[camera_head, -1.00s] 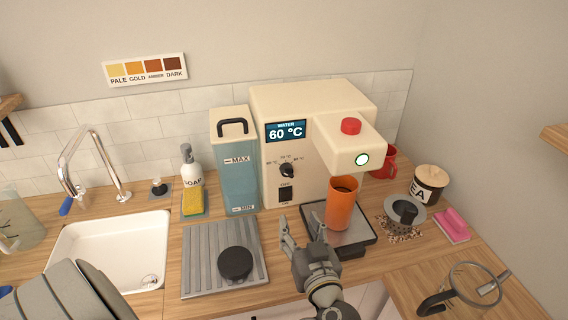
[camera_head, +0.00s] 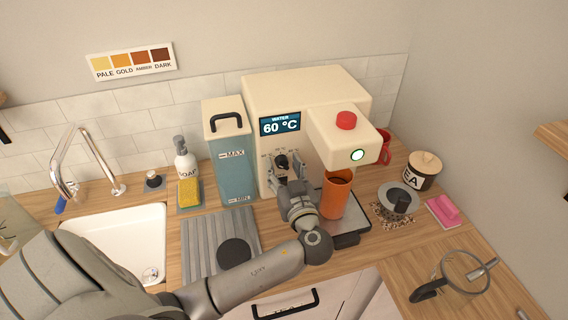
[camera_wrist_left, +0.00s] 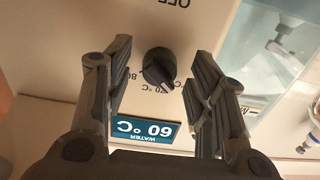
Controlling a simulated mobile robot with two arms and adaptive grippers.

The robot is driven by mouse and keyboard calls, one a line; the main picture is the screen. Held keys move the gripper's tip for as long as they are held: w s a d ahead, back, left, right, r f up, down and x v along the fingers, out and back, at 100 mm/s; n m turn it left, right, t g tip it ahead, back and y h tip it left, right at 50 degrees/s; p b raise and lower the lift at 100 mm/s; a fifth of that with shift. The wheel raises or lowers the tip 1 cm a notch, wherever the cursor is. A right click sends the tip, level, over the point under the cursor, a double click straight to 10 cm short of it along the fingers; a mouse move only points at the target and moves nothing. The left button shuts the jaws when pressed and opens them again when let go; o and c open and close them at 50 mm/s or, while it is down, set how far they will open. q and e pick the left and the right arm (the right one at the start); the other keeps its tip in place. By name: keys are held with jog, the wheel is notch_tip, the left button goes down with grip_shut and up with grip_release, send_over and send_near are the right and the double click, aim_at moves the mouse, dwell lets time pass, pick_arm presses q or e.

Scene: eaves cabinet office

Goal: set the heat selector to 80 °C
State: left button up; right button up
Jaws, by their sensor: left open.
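The heat selector, a small black knob (camera_head: 281,161), is on the front of the cream machine (camera_head: 305,88), below the display (camera_head: 280,123), which reads WATER 60 °C. In the left wrist view the selector (camera_wrist_left: 159,68) and display (camera_wrist_left: 146,130) appear upside down, with partly covered temperature labels around the knob. My left gripper (camera_head: 290,174) is in front of the machine, just below the knob in the head view. In the wrist view its open fingers (camera_wrist_left: 160,52) stand on either side of the knob, with gaps. My right gripper is not in view.
An orange cup (camera_head: 337,194) stands on the machine's tray, close right of my left gripper. A blue water tank (camera_head: 234,170) is to the left. A ridged grey mat (camera_head: 200,240) with a black round object (camera_head: 234,253) lies in front.

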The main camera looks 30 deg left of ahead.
pick_arm(q)
jog(key=c, duration=1.1)
jog(key=shift+o, duration=0.2)
jog(key=shift+f, duration=0.1)
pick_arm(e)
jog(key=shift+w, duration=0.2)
